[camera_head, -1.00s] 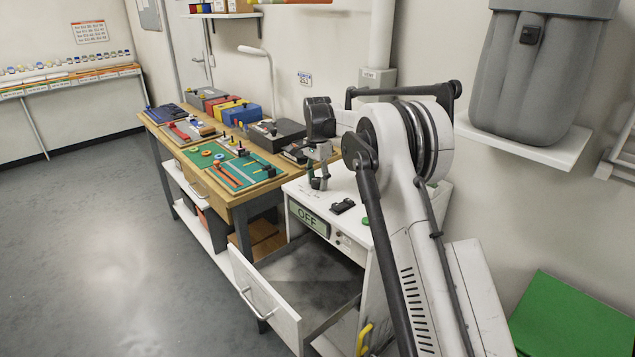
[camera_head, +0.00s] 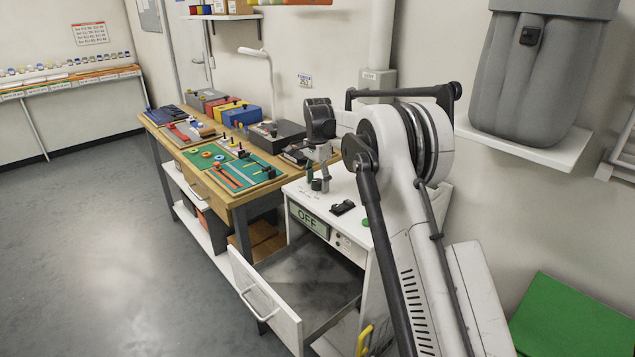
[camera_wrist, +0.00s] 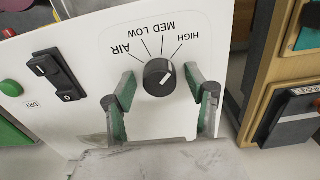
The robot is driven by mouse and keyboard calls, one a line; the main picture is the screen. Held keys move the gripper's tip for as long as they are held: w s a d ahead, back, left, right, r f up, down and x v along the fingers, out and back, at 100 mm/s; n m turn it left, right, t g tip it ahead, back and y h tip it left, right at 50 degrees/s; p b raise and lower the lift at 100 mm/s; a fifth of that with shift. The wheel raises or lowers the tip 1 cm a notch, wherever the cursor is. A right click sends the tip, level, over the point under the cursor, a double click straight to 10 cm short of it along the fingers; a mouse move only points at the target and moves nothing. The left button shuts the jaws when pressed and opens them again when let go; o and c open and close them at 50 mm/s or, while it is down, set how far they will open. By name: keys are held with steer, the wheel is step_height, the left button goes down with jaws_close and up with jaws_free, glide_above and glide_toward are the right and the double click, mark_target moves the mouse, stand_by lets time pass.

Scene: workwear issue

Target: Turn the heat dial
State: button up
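The heat dial (camera_wrist: 159,77) is a round black knob with a white mark on a white panel printed AIR, LOW, MED, HIGH. Its mark points up and right, roughly toward HIGH. In the wrist view, my gripper (camera_wrist: 160,90) is open, one green-padded finger on each side of the dial, with visible gaps. I cannot tell how far the fingertips stand from the panel. In the head view, my gripper (camera_head: 317,172) is over the left part of the white cabinet top, by the small dark dial (camera_head: 316,185). The cabinet display (camera_head: 307,219) reads OFF.
A black rocker switch (camera_wrist: 58,74) and a green button (camera_wrist: 11,88) sit on the same panel. An open drawer (camera_head: 266,301) juts out from the cabinet. A wooden workbench (camera_head: 222,200) with boards and boxes stands beside it. Floor at left is clear.

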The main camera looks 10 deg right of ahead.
mark_target(317, 181)
steer(key=shift+r, duration=0.1)
step_height(317, 181, up, 12)
stand_by(0.5)
steer(key=s+r+n+t, duration=0.25)
steer(key=s+r, duration=0.35)
steer(key=s, duration=0.7)
steer(key=s+r+n+t, duration=0.1)
steer(key=s+r+n, duration=0.4)
steer(key=s, duration=0.8)
steer(key=s+f+n+t, duration=0.1)
steer(key=s+f, duration=0.3)
steer(key=s, duration=0.4)
steer(key=s+f+n+t, duration=0.1)
steer(key=s+f+n, duration=0.1)
steer(key=s, duration=0.7)
steer(key=s+f+n+t, duration=0.1)
steer(key=s+f+n, duration=0.1)
steer(key=s+f, duration=0.3)
steer(key=s, duration=0.4)
steer(key=shift+f+t, duration=0.3)
steer(key=shift+t, duration=0.05)
